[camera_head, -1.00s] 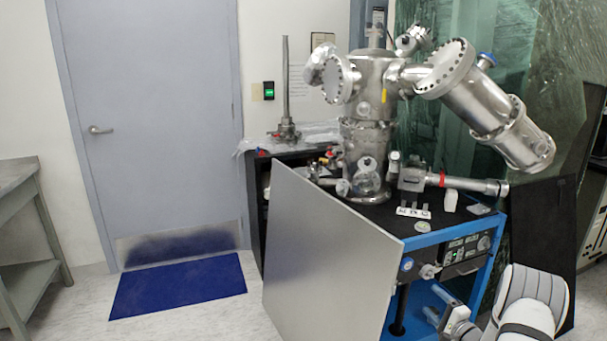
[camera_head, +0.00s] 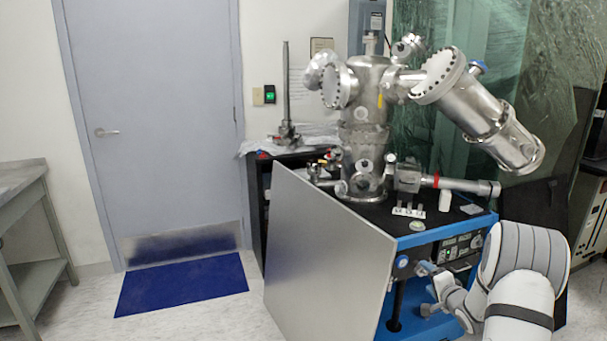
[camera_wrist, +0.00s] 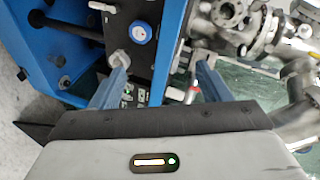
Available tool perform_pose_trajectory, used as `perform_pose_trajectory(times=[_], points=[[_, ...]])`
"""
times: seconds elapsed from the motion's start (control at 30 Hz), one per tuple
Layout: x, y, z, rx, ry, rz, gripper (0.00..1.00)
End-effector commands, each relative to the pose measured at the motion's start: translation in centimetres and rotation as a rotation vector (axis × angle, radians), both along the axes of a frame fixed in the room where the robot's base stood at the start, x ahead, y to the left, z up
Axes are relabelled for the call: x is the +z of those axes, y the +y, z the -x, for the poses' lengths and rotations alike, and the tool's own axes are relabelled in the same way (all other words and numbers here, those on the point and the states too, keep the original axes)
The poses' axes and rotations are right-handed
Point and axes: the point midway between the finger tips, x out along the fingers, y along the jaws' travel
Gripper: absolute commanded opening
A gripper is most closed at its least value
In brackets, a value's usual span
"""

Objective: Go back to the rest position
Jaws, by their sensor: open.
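My gripper (camera_head: 428,289) is at the lower right of the head view, in front of the blue-framed cart (camera_head: 420,239). In the wrist view, its two blue-grey fingers (camera_wrist: 160,68) are apart with nothing held between them. A round gauge or knob with a blue rim (camera_wrist: 139,33) shows beyond the gap, on the cart's dark front panel. It shows in the head view as a small round dial (camera_head: 402,262) left of my gripper. I cannot tell whether a fingertip touches the panel.
A steel vacuum chamber (camera_head: 362,140) with flanged arms stands on the cart. A large metal panel (camera_head: 325,255) stands at the cart's left. A grey bench (camera_head: 20,180) is at far left. The floor around the blue mat (camera_head: 180,283) is clear.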

Motion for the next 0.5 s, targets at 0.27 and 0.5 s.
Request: perform_pose_trajectory(times=[0.27, 0.5], points=[[10.5, 4.0, 3.3, -0.049, 0.198, 0.406, 0.7], [16.9, 8.6, 10.8, 0.019, 0.431, 0.674, 0.7]])
